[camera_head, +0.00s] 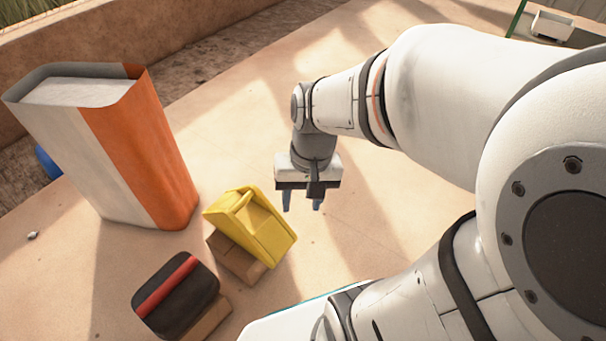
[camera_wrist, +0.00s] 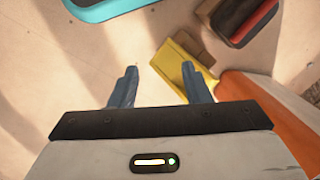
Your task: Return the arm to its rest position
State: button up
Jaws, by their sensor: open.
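My gripper (camera_head: 302,200) hangs from my white arm, fingers pointing down, above the pale ground in the head view. It is to the right of the yellow wedge-shaped block and apart from it. In the wrist view my gripper (camera_wrist: 160,88) shows two blue-grey fingers spread apart with nothing between them. The yellow block (camera_head: 262,232) rests tilted on a brown block (camera_head: 232,262); it also shows beyond the right finger in the wrist view (camera_wrist: 178,62).
A black block with a red stripe (camera_head: 170,300) sits on a brown block at the lower left. A tall orange and grey press-like box (camera_head: 150,150) stands at the left. A low wall (camera_head: 150,45) runs behind. A white bin (camera_head: 552,25) is far right.

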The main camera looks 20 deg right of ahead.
jog(key=shift+w+d+r+n+t+h, duration=0.1)
jog(key=shift+d+r+n+t+h, duration=0.3)
jog(key=shift+r+n, duration=0.15)
jog(key=shift+d+r+n+t+h, duration=0.3)
jog(key=shift+r+n+h, duration=0.15)
jog(key=shift+n, duration=0.2)
dwell(0.6)
